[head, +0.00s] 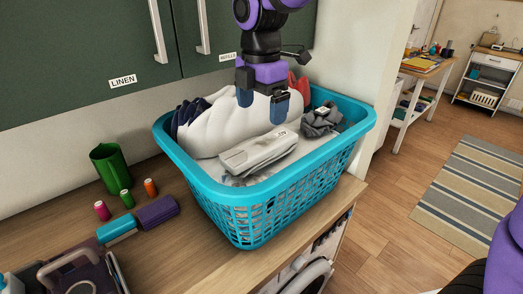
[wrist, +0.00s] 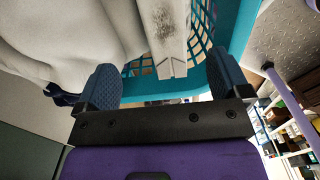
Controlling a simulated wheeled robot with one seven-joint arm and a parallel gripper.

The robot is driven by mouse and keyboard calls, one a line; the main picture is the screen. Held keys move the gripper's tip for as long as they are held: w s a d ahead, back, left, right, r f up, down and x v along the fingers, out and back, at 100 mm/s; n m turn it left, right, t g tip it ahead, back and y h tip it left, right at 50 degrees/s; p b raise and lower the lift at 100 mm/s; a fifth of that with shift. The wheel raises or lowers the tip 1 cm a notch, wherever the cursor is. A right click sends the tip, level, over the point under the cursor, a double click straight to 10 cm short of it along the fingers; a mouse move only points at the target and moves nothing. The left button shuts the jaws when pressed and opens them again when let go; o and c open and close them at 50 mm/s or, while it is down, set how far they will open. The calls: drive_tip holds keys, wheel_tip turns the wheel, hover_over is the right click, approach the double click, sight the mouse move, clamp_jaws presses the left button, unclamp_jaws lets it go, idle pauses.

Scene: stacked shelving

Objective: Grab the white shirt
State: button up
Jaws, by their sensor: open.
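A large white bundled cloth (head: 205,130), which looks like the white shirt, lies in the back left of the blue laundry basket (head: 290,190). A flat, folded pale item with a dark mark (head: 258,153) lies in front of it. My gripper (head: 262,104) is open and empty, pointing down over the white cloth's right part. I cannot tell whether the fingers touch it. In the wrist view, the white cloth (wrist: 60,35) fills the upper left beyond the left finger, and the pale folded item (wrist: 163,30) shows between the fingers (wrist: 164,86).
Grey cloth (head: 322,120), dark blue cloth (head: 188,113) and red cloth (head: 300,84) are also in the basket. A green cup (head: 110,168) and several thread spools stand left of it on the wooden counter (head: 185,235). Green cabinets (head: 80,50) hang behind.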

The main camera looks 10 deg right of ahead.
sight(261, 144)
wheel_tip(261, 144, down, 4)
drive_tip(key=shift+r, duration=0.25)
drive_tip(key=shift+s+f, duration=0.2)
drive_tip(key=shift+f, duration=1.2)
drive_tip(key=shift+s+f, duration=0.2)
drive_tip(key=shift+f, duration=1.2)
drive_tip(key=shift+c, duration=0.3)
drive_tip(key=c, duration=1)
